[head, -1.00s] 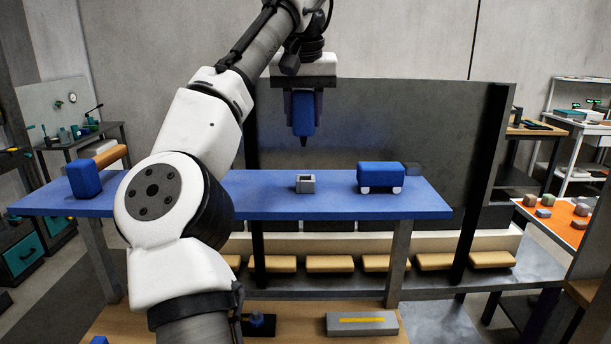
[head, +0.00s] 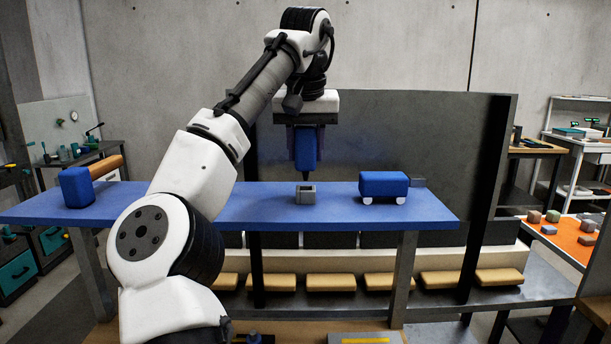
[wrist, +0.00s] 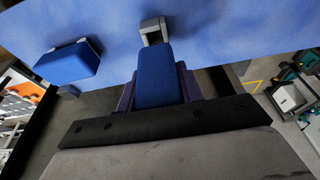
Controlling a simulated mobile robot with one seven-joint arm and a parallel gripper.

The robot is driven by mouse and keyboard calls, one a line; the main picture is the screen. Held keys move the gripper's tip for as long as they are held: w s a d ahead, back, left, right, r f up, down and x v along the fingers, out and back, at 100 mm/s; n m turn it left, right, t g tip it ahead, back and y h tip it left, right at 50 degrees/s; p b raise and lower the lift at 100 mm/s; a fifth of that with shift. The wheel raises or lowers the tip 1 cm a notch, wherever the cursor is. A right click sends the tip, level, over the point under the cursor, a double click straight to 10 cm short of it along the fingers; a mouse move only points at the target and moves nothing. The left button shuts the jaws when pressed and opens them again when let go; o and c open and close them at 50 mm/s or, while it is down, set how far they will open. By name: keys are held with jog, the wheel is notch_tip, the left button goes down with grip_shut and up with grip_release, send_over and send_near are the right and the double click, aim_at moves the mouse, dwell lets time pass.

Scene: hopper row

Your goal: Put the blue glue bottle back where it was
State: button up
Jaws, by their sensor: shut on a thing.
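The blue glue bottle (head: 306,146) hangs nozzle down in my gripper (head: 306,150), which is shut on it. Its dark tip points down just above a small grey open-topped holder (head: 306,194) on the blue shelf (head: 250,208). In the wrist view the bottle (wrist: 158,76) fills the space between the fingers, and the grey holder (wrist: 153,31) shows just beyond it. In the head view the tip looks close to the holder's opening; I cannot tell whether it has entered.
A blue toy-like block with white wheels (head: 383,185) stands right of the holder, with a small grey piece beside it. A dark panel (head: 400,130) rises behind the shelf.

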aim_at(306, 167)
notch_tip(306, 167, down, 3)
jog(key=shift+s+r+b, duration=0.1)
jog(key=shift+r+b, duration=0.1)
jog(key=shift+b, duration=0.1)
jog(key=shift+f+p, duration=0.15)
jog(key=shift+p, duration=0.35)
jog(key=shift+f, duration=0.3)
jog(key=shift+f, duration=0.1)
jog(key=o, duration=1)
jog(key=shift+o, duration=0.2)
jog(key=shift+f+b, duration=0.15)
jog(key=shift+b, duration=0.15)
